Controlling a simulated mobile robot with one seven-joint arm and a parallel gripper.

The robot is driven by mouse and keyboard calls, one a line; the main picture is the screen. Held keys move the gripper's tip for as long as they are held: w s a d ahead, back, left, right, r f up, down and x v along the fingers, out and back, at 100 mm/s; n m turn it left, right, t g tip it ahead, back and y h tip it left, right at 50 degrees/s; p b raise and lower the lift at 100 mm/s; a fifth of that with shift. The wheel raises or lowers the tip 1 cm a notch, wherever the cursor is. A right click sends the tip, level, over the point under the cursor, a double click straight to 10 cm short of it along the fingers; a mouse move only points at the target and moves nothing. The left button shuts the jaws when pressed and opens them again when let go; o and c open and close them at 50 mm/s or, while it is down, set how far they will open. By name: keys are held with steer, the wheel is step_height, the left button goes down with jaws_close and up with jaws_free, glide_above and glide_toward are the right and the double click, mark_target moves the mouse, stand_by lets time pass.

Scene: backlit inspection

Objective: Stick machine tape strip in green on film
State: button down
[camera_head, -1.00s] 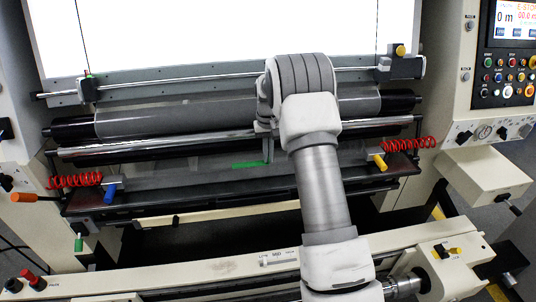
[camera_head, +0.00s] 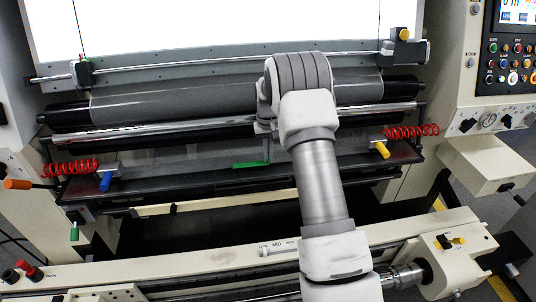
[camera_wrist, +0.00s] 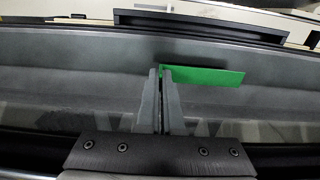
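The green tape strip (camera_head: 250,164) is a short flat piece at the tip of my gripper (camera_head: 267,155), sticking out to the left in the head view. In the wrist view the strip (camera_wrist: 205,75) extends right from my fingertips (camera_wrist: 160,72), which are close together on its end. The grey film (camera_head: 190,98) wraps the roller, and a grey, partly see-through sheet (camera_wrist: 85,85) spreads below my fingers in the wrist view. The strip is over this lower stretch; I cannot tell whether it touches. My arm hides part of the roller and film.
A bright backlit panel (camera_head: 200,30) stands behind. A shiny bar (camera_head: 180,128) crosses in front of the roller. A blue-handled clamp (camera_head: 105,181) and a yellow-handled clamp (camera_head: 383,149) with red coiled hoses flank the bed. A beige front beam (camera_head: 190,268) lies nearer.

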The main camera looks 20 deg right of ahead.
steer(key=shift+f, duration=0.15)
steer(key=shift+f+b, duration=0.8)
steer(key=shift+f, duration=0.35)
steer(key=shift+r, duration=0.1)
steer(key=c, duration=1)
jaws_free()
step_height(320, 180, up, 18)
steer(key=p, duration=0.1)
steer(key=shift+f, duration=0.25)
